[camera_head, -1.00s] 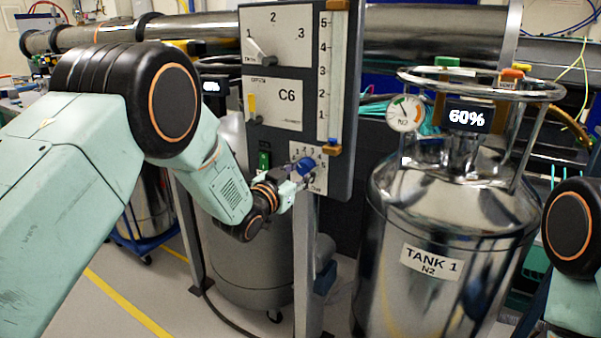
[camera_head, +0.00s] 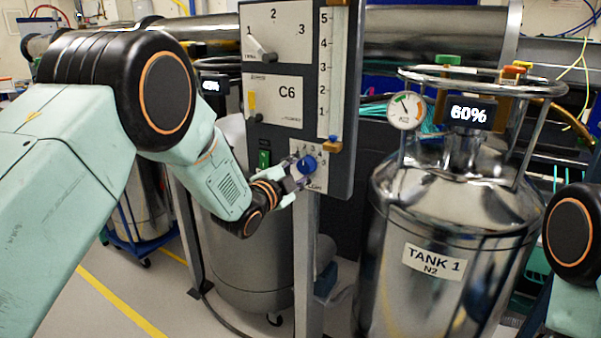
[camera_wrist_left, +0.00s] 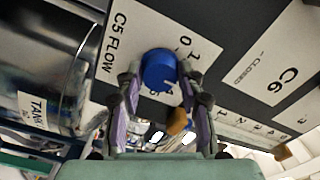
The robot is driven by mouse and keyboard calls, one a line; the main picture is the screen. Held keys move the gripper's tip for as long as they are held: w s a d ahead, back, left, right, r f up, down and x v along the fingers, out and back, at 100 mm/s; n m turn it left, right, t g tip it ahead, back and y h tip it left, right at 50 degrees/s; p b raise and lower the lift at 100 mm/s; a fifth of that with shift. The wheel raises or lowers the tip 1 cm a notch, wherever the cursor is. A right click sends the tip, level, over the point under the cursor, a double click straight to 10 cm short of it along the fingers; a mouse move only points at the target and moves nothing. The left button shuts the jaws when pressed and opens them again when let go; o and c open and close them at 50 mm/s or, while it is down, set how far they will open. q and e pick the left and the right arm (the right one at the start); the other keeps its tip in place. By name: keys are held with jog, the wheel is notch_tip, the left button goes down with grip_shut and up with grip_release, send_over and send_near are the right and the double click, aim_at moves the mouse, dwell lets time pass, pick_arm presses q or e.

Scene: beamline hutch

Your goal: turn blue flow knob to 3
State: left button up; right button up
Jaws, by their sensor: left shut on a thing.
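The blue flow knob (camera_head: 307,164) sits on a white numbered plate at the bottom of the grey C6 panel. In the left wrist view the blue knob (camera_wrist_left: 159,70) is between the two fingers, with "C5 FLOW", 0 and 1 printed beside it. A pale mark shows on its lower part, but I cannot tell which number it points to. My left gripper (camera_head: 299,177) is shut on the knob; its fingers (camera_wrist_left: 160,80) lie on either side. The fingers hide part of the dial. My right gripper is out of view.
The grey panel (camera_head: 344,100) also carries an upper dial with a grey lever (camera_head: 262,50), a yellow lever (camera_head: 252,103), a green switch (camera_head: 264,158) and a vertical scale. Tank 1 (camera_head: 398,205) stands close on the right. A metal post (camera_head: 307,260) stands below the panel.

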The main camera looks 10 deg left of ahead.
pick_arm(q)
jog(key=shift+m, duration=1)
jog(key=shift+b, duration=0.3)
jog(key=o, duration=1.2)
jog(key=v, duration=1.2)
